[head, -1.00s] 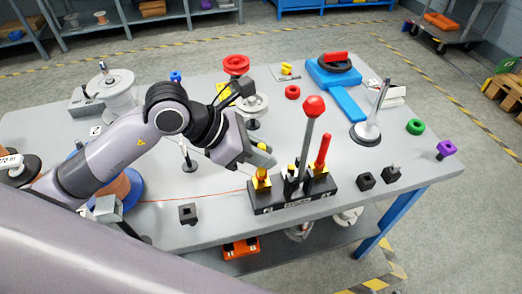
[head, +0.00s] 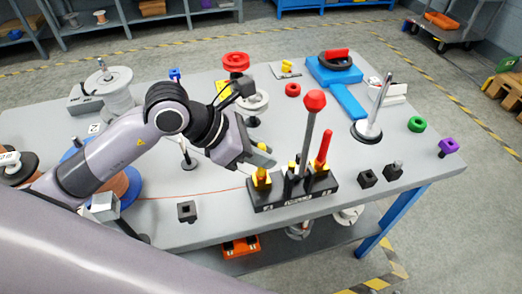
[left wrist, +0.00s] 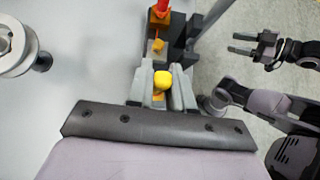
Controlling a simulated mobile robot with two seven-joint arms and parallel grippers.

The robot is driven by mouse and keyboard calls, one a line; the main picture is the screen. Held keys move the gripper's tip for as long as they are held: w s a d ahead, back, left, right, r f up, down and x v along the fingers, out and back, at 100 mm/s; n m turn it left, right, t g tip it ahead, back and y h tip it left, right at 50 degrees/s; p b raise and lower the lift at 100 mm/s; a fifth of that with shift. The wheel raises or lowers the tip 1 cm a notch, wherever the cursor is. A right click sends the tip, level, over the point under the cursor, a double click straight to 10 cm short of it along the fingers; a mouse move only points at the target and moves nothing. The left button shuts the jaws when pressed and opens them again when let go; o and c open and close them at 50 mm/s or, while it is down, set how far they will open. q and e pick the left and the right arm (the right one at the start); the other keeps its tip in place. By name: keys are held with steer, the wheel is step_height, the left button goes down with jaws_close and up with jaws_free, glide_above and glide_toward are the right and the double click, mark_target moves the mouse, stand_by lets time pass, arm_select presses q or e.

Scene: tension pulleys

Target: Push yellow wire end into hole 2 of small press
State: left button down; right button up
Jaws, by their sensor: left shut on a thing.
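The small press (head: 318,196) is a black block near the table's front edge. It has a tall grey lever with a red knob (head: 314,101). The yellow wire end (head: 262,179) stands upright at the press's left end. My left gripper (head: 264,158) is shut on it. In the left wrist view the yellow wire end (left wrist: 162,78) shows its round top between the two fingers (left wrist: 162,92). How deep it sits in the hole is hidden. A red wire end (head: 324,148) stands upright at the right end. My right gripper (left wrist: 240,43) is open and empty, away from the press.
Black square blocks (head: 367,179) stand right of the press, and another (head: 187,211) stands left. A metal post on a round base (head: 367,132) stands behind right. A blue clamp-like tool (head: 345,98) lies at the back. A thin red-orange wire (head: 190,194) runs along the table.

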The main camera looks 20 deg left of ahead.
arm_select(q)
steer(key=c, duration=0.9)
jaws_free()
steer(key=shift+o, duration=1.1)
steer(key=shift+a+r, duration=0.1)
steer(key=p+v, duration=0.2)
steer(key=v, duration=0.4)
steer(key=shift+s+a+r, duration=0.15)
steer(key=shift+a+r, duration=0.1)
steer(key=shift+r, duration=0.05)
